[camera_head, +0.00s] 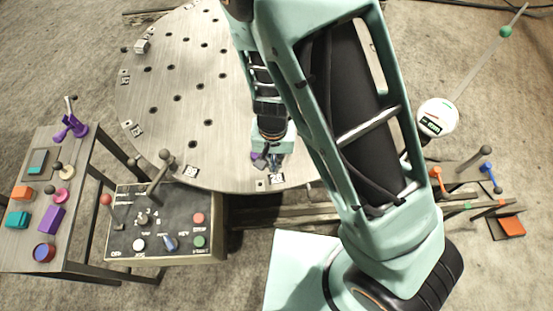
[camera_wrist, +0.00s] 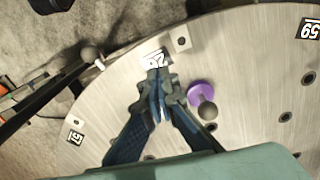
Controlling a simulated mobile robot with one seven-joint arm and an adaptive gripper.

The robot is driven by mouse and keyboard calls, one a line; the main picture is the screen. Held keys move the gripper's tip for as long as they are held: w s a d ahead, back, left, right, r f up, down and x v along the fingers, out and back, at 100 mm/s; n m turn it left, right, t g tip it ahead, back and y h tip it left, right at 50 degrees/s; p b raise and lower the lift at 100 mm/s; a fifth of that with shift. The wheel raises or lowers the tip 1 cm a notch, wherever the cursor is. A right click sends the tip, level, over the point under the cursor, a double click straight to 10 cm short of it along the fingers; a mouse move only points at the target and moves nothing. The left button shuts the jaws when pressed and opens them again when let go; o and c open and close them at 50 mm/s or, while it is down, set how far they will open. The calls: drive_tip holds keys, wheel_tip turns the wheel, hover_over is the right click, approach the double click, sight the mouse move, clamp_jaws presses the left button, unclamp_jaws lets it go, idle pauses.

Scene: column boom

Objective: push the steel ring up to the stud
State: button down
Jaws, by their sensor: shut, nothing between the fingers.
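My gripper (camera_wrist: 157,78) is shut and empty, with its fingertips together low over the round steel plate (camera_wrist: 255,60), near the plate's edge and beside a numbered tag (camera_wrist: 154,60). In the head view my gripper (camera_head: 276,170) is at the plate's near edge, small and partly hidden by my arm. A purple disc (camera_wrist: 201,92) with a dark grey ball (camera_wrist: 208,110) stands on the plate just right of the fingers, apart from them; whether it is the stud I cannot tell. I cannot make out the steel ring in either view.
A control box (camera_head: 165,222) with knobs and levers stands by the plate's near edge. A side table (camera_head: 50,200) with coloured pieces is at the left. A white round gauge (camera_head: 437,116) and a low bench (camera_head: 480,178) are at the right. Much of the plate's left is clear.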

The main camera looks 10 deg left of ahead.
sight(275, 179)
wheel_tip(275, 179, down, 6)
drive_tip(key=shift+d+f+b, duration=0.1)
drive_tip(key=shift+f+b, duration=0.05)
drive_tip(key=shift+b, duration=0.6)
drive_tip(key=w, duration=0.2)
drive_tip(key=w+p, duration=0.1)
drive_tip(key=shift+a+f, duration=0.15)
drive_tip(key=shift+a, duration=0.1)
drive_tip(key=shift+w, duration=0.55)
drive_tip(key=shift+w+a, duration=0.1)
drive_tip(key=shift+w, duration=0.75)
drive_tip(key=shift+s, duration=0.1)
